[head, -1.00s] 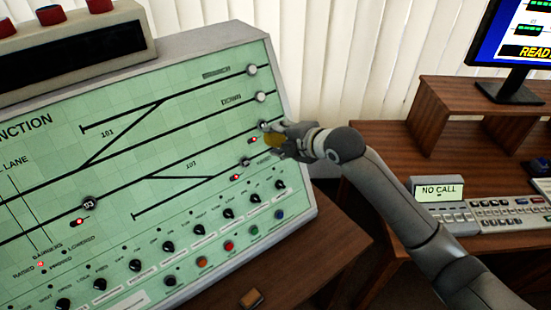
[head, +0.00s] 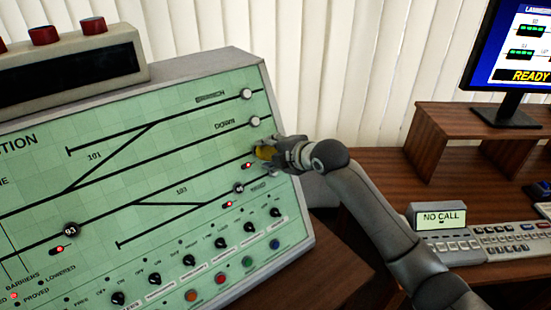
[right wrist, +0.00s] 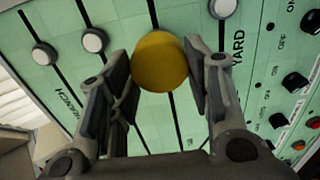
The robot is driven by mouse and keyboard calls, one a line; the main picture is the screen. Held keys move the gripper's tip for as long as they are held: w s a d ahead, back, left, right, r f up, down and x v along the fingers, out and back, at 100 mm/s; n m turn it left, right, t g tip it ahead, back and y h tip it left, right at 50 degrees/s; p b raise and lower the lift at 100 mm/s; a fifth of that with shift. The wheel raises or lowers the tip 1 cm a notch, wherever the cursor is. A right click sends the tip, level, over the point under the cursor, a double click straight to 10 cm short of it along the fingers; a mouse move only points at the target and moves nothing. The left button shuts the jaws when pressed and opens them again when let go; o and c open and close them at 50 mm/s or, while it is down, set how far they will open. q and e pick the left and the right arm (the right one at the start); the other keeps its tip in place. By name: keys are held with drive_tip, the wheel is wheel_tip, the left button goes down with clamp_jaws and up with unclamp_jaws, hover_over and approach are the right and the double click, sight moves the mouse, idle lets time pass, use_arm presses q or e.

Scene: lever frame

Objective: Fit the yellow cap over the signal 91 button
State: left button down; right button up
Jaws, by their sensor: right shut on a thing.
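The yellow cap (head: 264,153) is held at the right edge of the green track panel. My right gripper (head: 272,152) is shut on it; in the right wrist view the cap (right wrist: 160,62) sits between the two fingers (right wrist: 160,75). The cap is in front of the end of the third track line and hides what lies behind it. I cannot tell whether it touches the panel. A dark round button (head: 71,230), whose number looks like 91 or 93, is at the panel's left, well away from the cap. My left gripper is not in view.
White buttons (head: 246,94) and (head: 255,121) stand above the cap; a dark one (head: 239,188) is below. Black knobs (head: 221,243) and coloured buttons line the lower panel. A brown desk (head: 385,165) with a keyboard (head: 490,237) and monitor is at right.

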drive_tip(key=shift+b+x, duration=0.75)
drive_tip(key=shift+x, duration=0.4)
drive_tip(key=shift+b+x, duration=0.45)
drive_tip(key=shift+x, duration=0.5)
drive_tip(key=shift+w, duration=0.1)
drive_tip(key=o, duration=0.9)
drive_tip(key=o, duration=0.4)
drive_tip(key=shift+o, duration=0.2)
